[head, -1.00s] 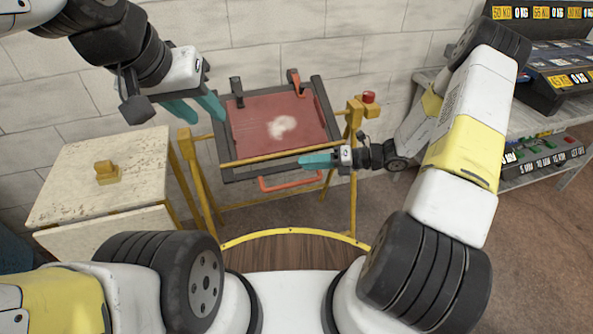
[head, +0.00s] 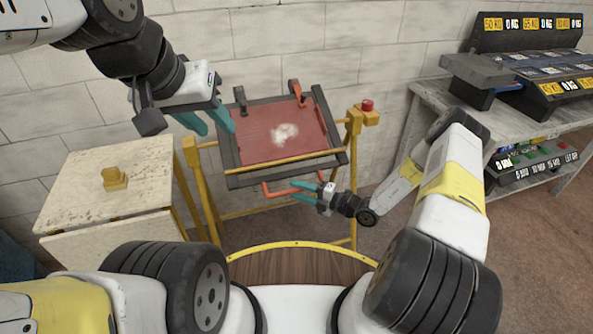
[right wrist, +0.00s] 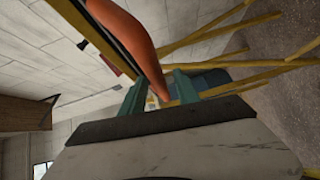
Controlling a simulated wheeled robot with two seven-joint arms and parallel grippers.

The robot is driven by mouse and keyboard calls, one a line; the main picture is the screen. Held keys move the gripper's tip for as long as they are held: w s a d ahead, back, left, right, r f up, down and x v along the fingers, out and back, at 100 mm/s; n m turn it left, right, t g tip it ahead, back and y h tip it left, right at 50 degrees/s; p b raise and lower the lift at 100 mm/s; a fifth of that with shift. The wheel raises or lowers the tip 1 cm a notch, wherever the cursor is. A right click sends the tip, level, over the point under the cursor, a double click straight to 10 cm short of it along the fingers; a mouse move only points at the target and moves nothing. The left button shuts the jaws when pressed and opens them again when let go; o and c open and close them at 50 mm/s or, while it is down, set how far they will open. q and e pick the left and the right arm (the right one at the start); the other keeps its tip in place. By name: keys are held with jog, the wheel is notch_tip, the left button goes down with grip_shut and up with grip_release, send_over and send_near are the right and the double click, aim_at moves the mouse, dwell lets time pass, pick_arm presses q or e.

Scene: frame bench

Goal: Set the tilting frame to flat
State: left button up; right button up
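The tilting frame, a dark rim (head: 230,152) around a red panel (head: 275,140) with a pale patch, sits sloped on a yellow stand (head: 195,185), its near edge lower. An orange handle (head: 272,193) hangs below the near edge. My right gripper (head: 296,190) is open at the handle's right end. In the right wrist view the orange handle (right wrist: 140,40) runs down towards the space between the fingers (right wrist: 165,88); contact cannot be told. My left gripper (head: 218,129) is open and empty by the frame's left side.
An orange clamp (head: 297,92) and a dark clamp (head: 241,100) sit on the far rim. A pale cabinet (head: 100,190) stands left, a shelf bench (head: 430,97) right. A brick wall is behind.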

jog(key=shift+w+a, duration=0.15)
jog(key=shift+a, duration=0.25)
grip_shut()
dwell(1.2)
